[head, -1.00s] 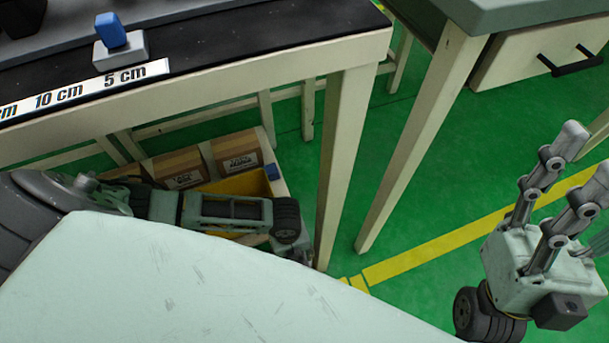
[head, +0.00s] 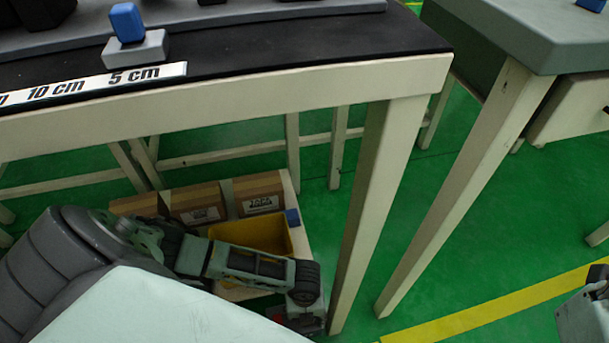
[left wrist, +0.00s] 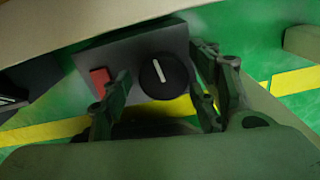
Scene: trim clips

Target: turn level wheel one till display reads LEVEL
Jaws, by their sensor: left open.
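In the left wrist view, a round black knob (left wrist: 163,77) with a white pointer line sits on a grey box (left wrist: 130,55). A red button or switch (left wrist: 99,80) is on the same box, left of the knob. My left gripper (left wrist: 160,97) is open, one finger on each side of the knob area; I cannot tell whether it touches. In the head view my left arm reaches low, and its gripper end (head: 302,312) is partly hidden. Of my right gripper only a part (head: 585,308) shows at the right edge. No display reading LEVEL is visible, and no wheel can be identified for certain.
A cream-framed bench (head: 300,92) with a black top and a scale strip (head: 95,83) stands ahead. Below are cardboard boxes (head: 200,205) and a yellow bin (head: 255,233). Another table (head: 505,35) stands right. Green floor lies between.

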